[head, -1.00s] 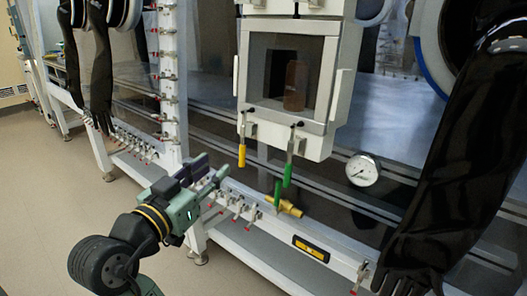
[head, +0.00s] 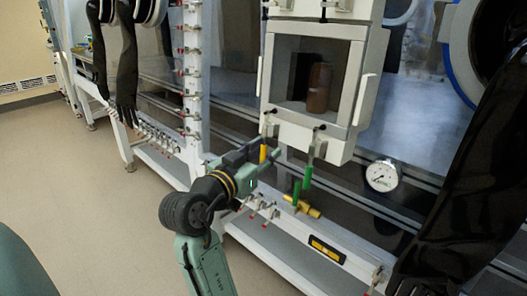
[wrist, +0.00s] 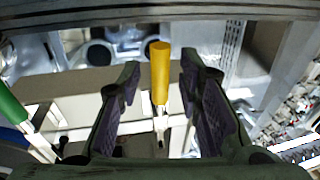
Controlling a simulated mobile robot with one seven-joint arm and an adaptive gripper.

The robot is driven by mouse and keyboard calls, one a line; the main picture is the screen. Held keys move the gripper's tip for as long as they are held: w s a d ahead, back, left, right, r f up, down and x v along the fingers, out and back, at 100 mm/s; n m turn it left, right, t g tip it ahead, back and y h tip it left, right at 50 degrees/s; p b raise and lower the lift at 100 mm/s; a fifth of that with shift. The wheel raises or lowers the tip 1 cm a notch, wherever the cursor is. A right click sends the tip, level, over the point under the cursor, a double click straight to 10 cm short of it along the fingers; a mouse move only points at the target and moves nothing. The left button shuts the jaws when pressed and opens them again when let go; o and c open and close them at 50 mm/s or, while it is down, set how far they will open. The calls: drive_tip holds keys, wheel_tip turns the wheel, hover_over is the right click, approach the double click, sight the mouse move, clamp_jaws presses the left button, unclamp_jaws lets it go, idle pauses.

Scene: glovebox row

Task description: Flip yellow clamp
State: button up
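The yellow clamp handle (head: 263,153) hangs at the lower left corner of the small chamber door frame. In the wrist view the yellow clamp (wrist: 160,75) stands between the two fingers, with a visible gap on each side. My gripper (head: 272,146) is at the clamp in the head view, its fingers reaching up beside it. It is open (wrist: 158,88) in the wrist view, and its dark padded fingers do not appear to touch the handle. Part of the clamp is hidden by my fingers in the head view.
A green-handled clamp (head: 307,177) hangs to the right, and it also shows in the wrist view (wrist: 12,105). A yellow valve with a green handle (head: 303,207) sits below. A round gauge (head: 382,176) is further right. A black glove (head: 455,170) hangs at the right edge.

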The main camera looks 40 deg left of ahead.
drive_tip(key=shift+c, duration=0.2)
clamp_jaws()
idle(0.6)
